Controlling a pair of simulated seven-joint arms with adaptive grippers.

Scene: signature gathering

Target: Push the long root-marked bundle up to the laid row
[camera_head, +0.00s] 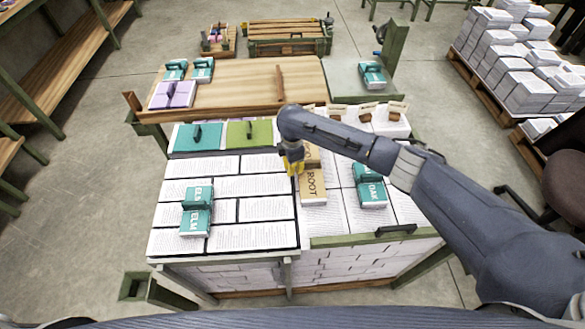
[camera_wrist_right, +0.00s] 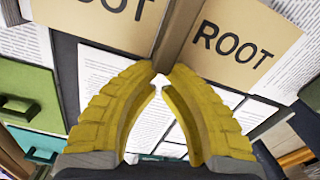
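The long tan bundle marked ROOT (camera_head: 313,188) lies on the paper sheets at the middle of the table, running away from me. In the right wrist view its cover (camera_wrist_right: 245,38) carries ROOT on both sides of a raised brown ridge. My right gripper (camera_head: 292,168) reaches over from the right and hangs low at the bundle's left edge. Its yellow fingers (camera_wrist_right: 160,80) nearly meet at the tips, with nothing seen between them. Contact with the bundle cannot be told. My left gripper is not in view.
Printed stacks (camera_head: 258,186) cover the table. Teal ELM bundles (camera_head: 195,222) lie left, a teal OAK bundle (camera_head: 371,191) right. Teal (camera_head: 197,138) and green (camera_head: 249,133) pads lie behind. Small tan-tabbed pieces (camera_head: 368,112) stand at the back right.

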